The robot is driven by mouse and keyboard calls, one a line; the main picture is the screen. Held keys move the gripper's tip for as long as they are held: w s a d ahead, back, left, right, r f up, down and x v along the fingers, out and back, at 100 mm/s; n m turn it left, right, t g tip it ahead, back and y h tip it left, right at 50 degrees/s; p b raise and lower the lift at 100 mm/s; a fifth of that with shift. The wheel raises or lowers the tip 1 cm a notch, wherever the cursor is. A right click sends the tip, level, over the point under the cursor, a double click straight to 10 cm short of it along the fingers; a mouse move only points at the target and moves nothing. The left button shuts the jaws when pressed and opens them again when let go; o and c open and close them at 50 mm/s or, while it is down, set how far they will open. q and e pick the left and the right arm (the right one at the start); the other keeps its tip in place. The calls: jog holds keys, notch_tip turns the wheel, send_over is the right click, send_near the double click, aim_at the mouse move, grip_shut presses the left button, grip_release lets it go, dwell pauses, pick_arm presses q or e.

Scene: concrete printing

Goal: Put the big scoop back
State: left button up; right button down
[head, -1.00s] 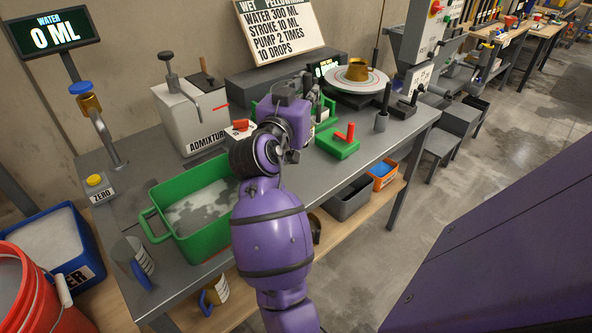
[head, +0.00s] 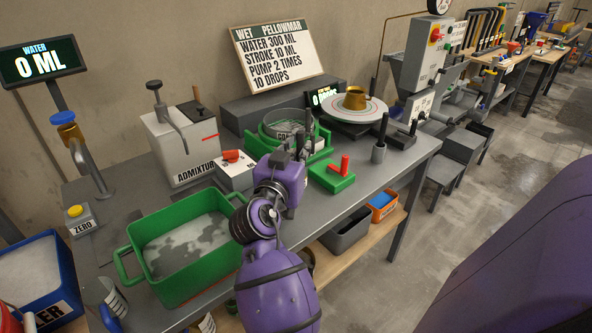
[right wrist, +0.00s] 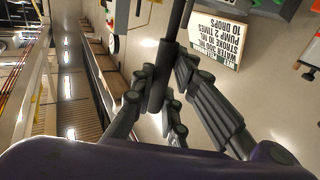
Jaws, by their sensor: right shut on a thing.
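My right gripper (head: 296,158) is over the front half of the table, in front of the green stand. The right wrist view shows its fingers (right wrist: 165,95) closed around a dark grey rod-like handle (right wrist: 157,88). The handle runs out of the top of that view. It looks like the handle of the big scoop, but no scoop bowl can be made out in either view. My left gripper is not in view.
A green tub (head: 185,285) of grey material stands left of my right arm. A green stand with a round sieve (head: 285,130), a small green block with a red handle (head: 332,178), a turntable (head: 378,112) and a white admixture box (head: 180,145) share the grey table.

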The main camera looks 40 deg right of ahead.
notch_tip(320, 180, down, 4)
jog(key=shift+r, duration=0.1)
jog(key=shift+f, duration=0.2)
jog(key=shift+f+b, duration=0.25)
jog(key=shift+b, duration=0.05)
jog(key=c, duration=1.7)
grip_release()
jog(key=shift+r, duration=0.15)
jog(key=shift+c, duration=0.2)
